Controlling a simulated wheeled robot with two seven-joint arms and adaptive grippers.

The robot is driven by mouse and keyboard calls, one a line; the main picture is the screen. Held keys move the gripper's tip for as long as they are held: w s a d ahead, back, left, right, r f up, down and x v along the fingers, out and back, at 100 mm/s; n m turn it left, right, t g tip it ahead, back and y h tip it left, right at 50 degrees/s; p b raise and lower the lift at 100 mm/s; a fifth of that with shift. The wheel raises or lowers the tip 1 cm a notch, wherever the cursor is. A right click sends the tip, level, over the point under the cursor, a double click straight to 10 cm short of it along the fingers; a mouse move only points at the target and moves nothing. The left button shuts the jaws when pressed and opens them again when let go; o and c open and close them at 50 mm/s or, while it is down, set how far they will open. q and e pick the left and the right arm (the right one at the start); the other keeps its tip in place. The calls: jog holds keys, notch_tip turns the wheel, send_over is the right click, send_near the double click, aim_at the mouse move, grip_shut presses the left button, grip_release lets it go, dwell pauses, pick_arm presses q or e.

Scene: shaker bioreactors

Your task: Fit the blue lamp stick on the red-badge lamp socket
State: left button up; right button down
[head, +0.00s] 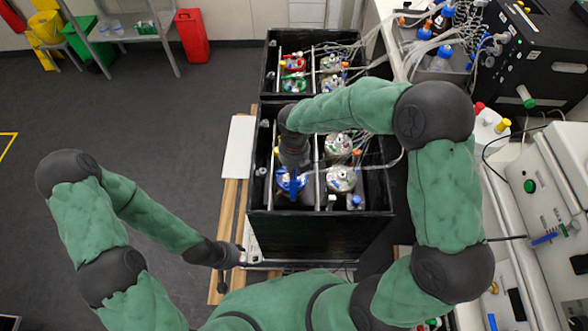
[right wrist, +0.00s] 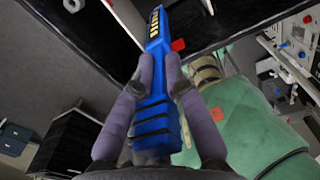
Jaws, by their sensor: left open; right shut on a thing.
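The blue lamp stick (right wrist: 153,122) has a row of yellow marks near its far end. My right gripper (right wrist: 159,75) is shut on it, with one finger on each side. In the head view my right gripper (head: 293,163) is over the near-left part of the near black box (head: 318,232), and blue shows just below it (head: 292,184). My left gripper (head: 236,254) is open and empty, low beside the box's left side.
The black boxes hold several lidded vessels (head: 341,178) with tubes and metal rods. A white panel (head: 239,147) and wooden slats lie left of them. Bench equipment (head: 545,62) stands at the right. The floor on the left is clear.

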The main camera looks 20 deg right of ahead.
aim_at(294, 199)
jog(key=shift+f+b, duration=7.6)
jog(key=shift+f, duration=0.5)
jog(key=shift+f+b, duration=0.7)
jog(key=shift+f, duration=1.25)
jog(key=shift+d+p, duration=0.1)
jog(key=shift+p, duration=0.3)
jog(key=shift+f+b, duration=0.3)
jog(key=shift+f, duration=1.4)
